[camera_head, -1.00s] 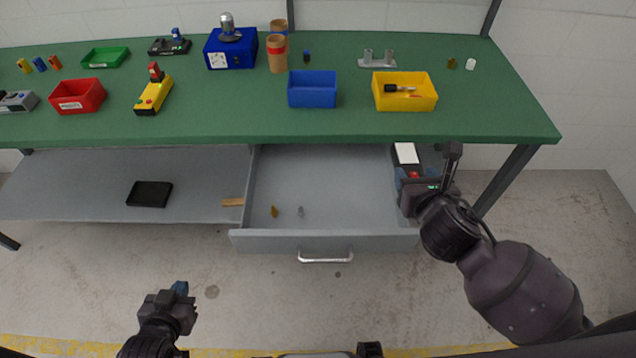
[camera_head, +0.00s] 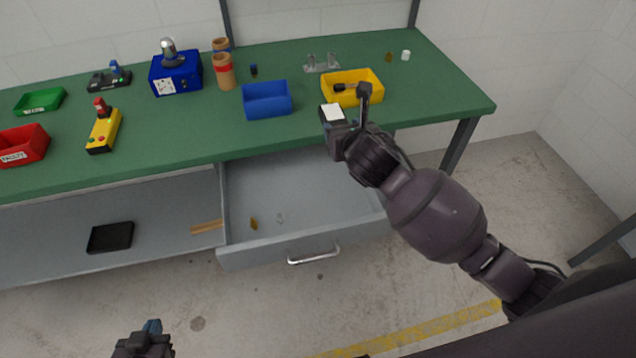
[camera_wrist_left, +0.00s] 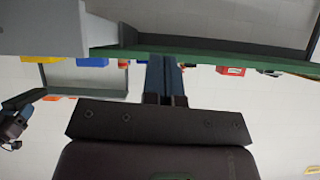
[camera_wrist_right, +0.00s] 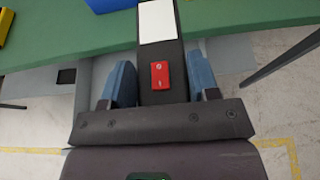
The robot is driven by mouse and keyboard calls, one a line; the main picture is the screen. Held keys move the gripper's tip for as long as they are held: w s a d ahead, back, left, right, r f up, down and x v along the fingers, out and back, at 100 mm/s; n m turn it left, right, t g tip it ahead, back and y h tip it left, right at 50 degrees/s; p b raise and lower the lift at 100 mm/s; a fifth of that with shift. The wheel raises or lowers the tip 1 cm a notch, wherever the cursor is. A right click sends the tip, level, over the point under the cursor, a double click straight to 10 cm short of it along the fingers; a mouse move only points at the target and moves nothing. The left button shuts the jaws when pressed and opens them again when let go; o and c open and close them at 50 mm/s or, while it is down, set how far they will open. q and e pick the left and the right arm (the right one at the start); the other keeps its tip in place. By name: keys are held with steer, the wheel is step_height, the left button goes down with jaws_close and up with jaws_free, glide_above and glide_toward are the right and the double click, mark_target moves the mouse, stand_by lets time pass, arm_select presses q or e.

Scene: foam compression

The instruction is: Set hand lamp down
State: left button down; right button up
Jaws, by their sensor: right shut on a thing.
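The hand lamp is black with a white panel and a red button. It shows in the right wrist view (camera_wrist_right: 160,75) between the blue fingers of my right gripper (camera_wrist_right: 160,84). In the head view the lamp's white panel (camera_head: 333,113) shows near the table's front edge, just in front of the yellow bin; my right gripper hides the rest. I cannot tell whether the lamp touches the tabletop (camera_head: 300,128). My left gripper (camera_head: 152,327) is low at the bottom of the head view, away from the table. Its fingers lie together and empty in the left wrist view (camera_wrist_left: 165,78).
A yellow bin (camera_head: 352,98) and a blue bin (camera_head: 267,105) stand near the lamp. Further left are a blue box (camera_head: 176,82) and a yellow control box (camera_head: 103,135). An open drawer (camera_head: 300,185) juts out below. Green tabletop is clear right of the yellow bin.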

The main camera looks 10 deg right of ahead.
step_height(320, 180, down, 18)
steer(key=b, duration=0.2)
steer(key=shift+b, duration=0.3)
steer(key=shift+s+f, duration=0.1)
steer(key=shift+f, duration=0.4)
